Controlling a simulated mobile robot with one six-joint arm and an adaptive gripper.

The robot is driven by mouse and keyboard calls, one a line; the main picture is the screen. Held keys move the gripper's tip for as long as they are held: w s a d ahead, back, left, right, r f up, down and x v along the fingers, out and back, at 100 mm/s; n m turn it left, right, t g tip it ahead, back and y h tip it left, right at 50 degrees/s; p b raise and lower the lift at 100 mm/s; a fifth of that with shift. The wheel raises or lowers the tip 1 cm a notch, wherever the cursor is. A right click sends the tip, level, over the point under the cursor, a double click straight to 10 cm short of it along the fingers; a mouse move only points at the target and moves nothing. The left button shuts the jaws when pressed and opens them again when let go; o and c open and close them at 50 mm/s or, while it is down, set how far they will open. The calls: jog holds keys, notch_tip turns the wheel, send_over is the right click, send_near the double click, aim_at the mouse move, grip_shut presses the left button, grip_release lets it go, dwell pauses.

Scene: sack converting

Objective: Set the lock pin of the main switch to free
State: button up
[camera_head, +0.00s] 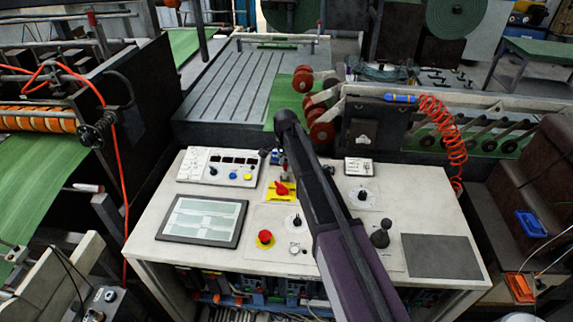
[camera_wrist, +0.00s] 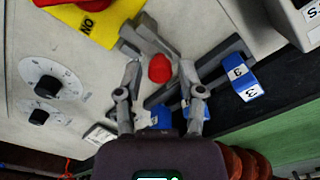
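The main switch is a red rotary handle on a yellow plate (camera_head: 281,189) marked ON, at the back middle of the panel. In the wrist view the red handle (camera_wrist: 58,3) shows at the top left edge, cut off. A small red knob (camera_wrist: 160,68), apparently the lock pin's head, stands beside the plate among grey metal bars. My gripper (camera_wrist: 160,78) is open, with one finger on each side of the red knob and visible gaps between. Whether the knob is seated or free is not clear. In the head view my arm hides part of this area.
Blue tags marked 3 (camera_wrist: 240,80) hang close to the right finger. Two black dials (camera_wrist: 47,86) are at the left. The panel (camera_head: 150,225) also carries a screen (camera_head: 203,219), a red stop button (camera_head: 265,237) and a joystick (camera_head: 380,236).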

grip_shut()
jog(key=shift+w, duration=0.4)
jog(key=o, duration=0.5)
grip_release()
jog(key=shift+w, duration=0.1)
